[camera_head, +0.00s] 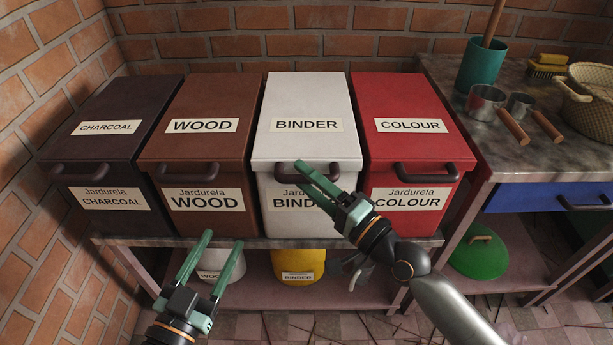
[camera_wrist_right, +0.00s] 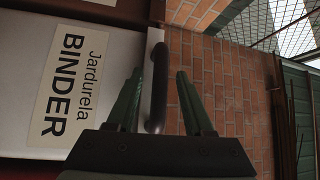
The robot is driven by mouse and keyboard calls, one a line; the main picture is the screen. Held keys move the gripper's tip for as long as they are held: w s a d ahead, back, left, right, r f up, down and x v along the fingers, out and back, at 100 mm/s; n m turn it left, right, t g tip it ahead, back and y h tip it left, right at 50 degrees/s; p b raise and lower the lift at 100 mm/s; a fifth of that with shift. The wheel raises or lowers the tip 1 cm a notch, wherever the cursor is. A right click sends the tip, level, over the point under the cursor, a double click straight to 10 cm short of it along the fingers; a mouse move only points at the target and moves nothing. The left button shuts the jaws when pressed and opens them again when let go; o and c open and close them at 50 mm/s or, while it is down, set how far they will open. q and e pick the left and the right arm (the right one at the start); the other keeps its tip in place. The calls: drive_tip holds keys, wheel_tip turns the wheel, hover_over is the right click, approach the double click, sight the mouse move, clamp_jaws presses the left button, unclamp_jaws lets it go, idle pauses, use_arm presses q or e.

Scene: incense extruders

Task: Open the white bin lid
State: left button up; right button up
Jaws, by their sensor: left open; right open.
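The white bin (camera_head: 270,216), labelled BINDER, stands third in a row of bins, and its lid (camera_head: 310,98) is closed. A dark handle (camera_wrist_right: 156,92) is on the lid's front edge; my right gripper partly hides it in the head view. My right gripper (camera_head: 300,171) is open at the front of this bin. In the right wrist view its fingers (camera_wrist_right: 160,78) are on either side of the handle, with gaps visible, so it is not gripped. My left gripper (camera_head: 222,238) is open and empty, low in front of the wood bin.
Closed charcoal (camera_head: 125,100), wood (camera_head: 215,98) and red colour (camera_head: 398,98) bins flank the white one closely. A brick wall stands behind. A side table (camera_head: 465,125) at right holds cups, a brush and a basket. Small tubs (camera_head: 301,262) sit on the shelf below.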

drive_tip(key=shift+w+a, duration=0.15)
drive_tip(key=shift+a, duration=0.05)
clamp_jaws()
idle(0.4)
idle(1.0)
